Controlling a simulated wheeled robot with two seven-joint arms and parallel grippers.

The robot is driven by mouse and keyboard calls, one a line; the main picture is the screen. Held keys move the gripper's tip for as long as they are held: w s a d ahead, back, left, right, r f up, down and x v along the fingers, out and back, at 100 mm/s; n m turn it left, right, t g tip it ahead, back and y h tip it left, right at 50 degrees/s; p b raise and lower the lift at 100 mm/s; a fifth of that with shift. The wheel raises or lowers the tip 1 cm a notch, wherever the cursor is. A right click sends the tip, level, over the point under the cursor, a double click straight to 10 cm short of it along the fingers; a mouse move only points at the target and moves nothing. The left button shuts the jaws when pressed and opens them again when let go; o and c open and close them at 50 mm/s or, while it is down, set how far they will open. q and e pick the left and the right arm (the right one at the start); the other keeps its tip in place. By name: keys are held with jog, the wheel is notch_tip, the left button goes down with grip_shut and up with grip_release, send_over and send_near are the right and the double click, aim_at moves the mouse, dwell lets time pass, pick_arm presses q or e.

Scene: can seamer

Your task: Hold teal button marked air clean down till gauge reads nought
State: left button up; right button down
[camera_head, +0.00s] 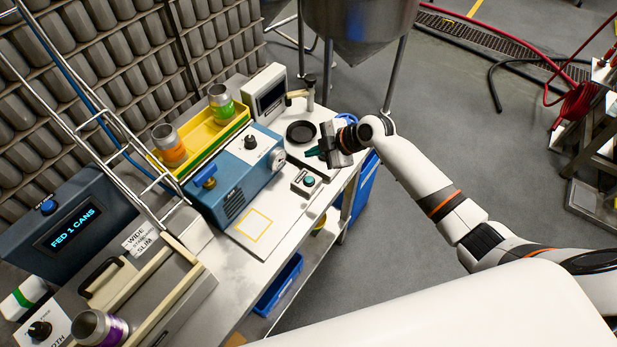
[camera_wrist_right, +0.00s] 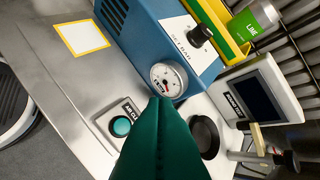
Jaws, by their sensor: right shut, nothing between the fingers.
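The teal button (camera_head: 309,181) sits on a small grey box on the bench, in front of the blue machine. It also shows in the right wrist view (camera_wrist_right: 121,126), with a label reading "AIR CL" partly hidden by my fingers. The round white gauge (camera_head: 277,160) is on the blue machine's end; in the right wrist view the gauge (camera_wrist_right: 168,79) shows a dial, too small to read surely. My right gripper (camera_head: 313,152) is shut and empty, its teal fingers above the bench beyond the button, apart from it. My left gripper is not in view.
The blue machine (camera_head: 232,172) carries a knob and a blue valve handle. A yellow tray (camera_head: 205,138) with cans stands behind it. A black round pad (camera_head: 300,131) and a screen unit (camera_head: 265,93) are close to my right gripper. A yellow-outlined square (camera_head: 254,224) is bare.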

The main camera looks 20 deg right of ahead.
jog(key=shift+f, duration=0.1)
jog(key=b, duration=0.6)
send_near(306, 179)
jog(key=w+a+f, duration=0.2)
jog(key=w+a, duration=0.1)
jog(key=shift+w+a, duration=0.2)
jog(key=shift+a, duration=0.15)
jog(key=shift+f, duration=0.4)
dwell(0.8)
jog(key=shift+f+b, duration=0.4)
jog(key=shift+b, duration=0.4)
jog(key=shift+f+b, duration=0.45)
jog(key=shift+b, duration=0.05)
dwell(2.1)
jog(key=shift+r+p, duration=0.5)
jog(key=shift+r, duration=0.35)
jog(key=shift+r, duration=0.15)
